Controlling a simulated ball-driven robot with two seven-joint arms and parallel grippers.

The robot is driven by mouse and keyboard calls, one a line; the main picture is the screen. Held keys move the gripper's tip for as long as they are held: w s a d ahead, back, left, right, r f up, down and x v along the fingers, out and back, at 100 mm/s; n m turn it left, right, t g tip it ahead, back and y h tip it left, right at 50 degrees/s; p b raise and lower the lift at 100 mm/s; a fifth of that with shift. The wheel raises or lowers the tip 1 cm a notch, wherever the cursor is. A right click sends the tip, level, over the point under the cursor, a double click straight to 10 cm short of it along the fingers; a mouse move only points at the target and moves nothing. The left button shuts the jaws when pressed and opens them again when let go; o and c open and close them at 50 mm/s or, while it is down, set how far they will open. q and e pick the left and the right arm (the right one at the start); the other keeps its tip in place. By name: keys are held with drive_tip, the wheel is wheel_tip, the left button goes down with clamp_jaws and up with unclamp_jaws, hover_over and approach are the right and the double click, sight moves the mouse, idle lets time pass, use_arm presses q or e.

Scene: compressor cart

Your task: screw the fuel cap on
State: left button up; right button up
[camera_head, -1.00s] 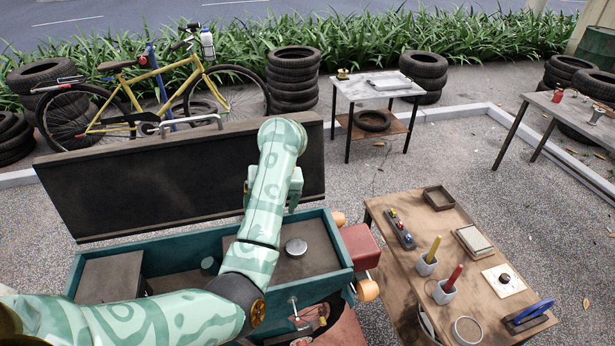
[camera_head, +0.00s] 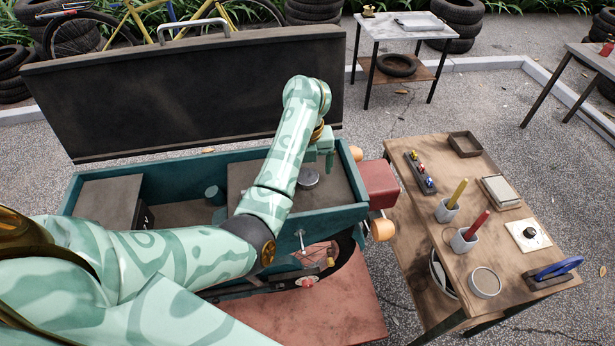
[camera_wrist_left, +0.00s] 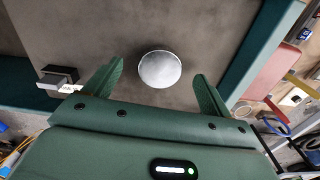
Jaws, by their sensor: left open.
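The round silver fuel cap (camera_head: 308,179) sits on the brown top of the box inside the teal cart (camera_head: 352,213). In the left wrist view the cap (camera_wrist_left: 160,69) lies between the two green fingers, with clear space on both sides. My left gripper (camera_head: 326,160) is open and empty above the cap; it also shows in the wrist view (camera_wrist_left: 159,72). It does not appear to touch the cap. What is under the cap is hidden. My right gripper is not in view.
The cart's dark raised lid (camera_head: 180,95) stands behind the box. A wooden table (camera_head: 410,225) at the right holds a tray (camera_head: 465,144), cups with markers, and a blue-handled tool (camera_head: 556,270). A red block (camera_head: 378,185) sits at the cart's right end.

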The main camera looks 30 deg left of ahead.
use_arm(q)
drive_tip(key=shift+f, duration=0.55)
drive_tip(key=shift+w+f, duration=0.15)
drive_tip(key=shift+f, duration=0.15)
drive_tip(key=shift+c, duration=1.2)
drive_tip(key=c, duration=0.9)
drive_tip(key=shift+d+r+m+p, duration=0.1)
drive_tip(key=shift+r+m+p, duration=0.1)
drive_tip(key=shift+m+p, duration=0.65)
drive_tip(key=shift+f+m, duration=0.15)
drive_tip(key=shift+m, duration=0.7)
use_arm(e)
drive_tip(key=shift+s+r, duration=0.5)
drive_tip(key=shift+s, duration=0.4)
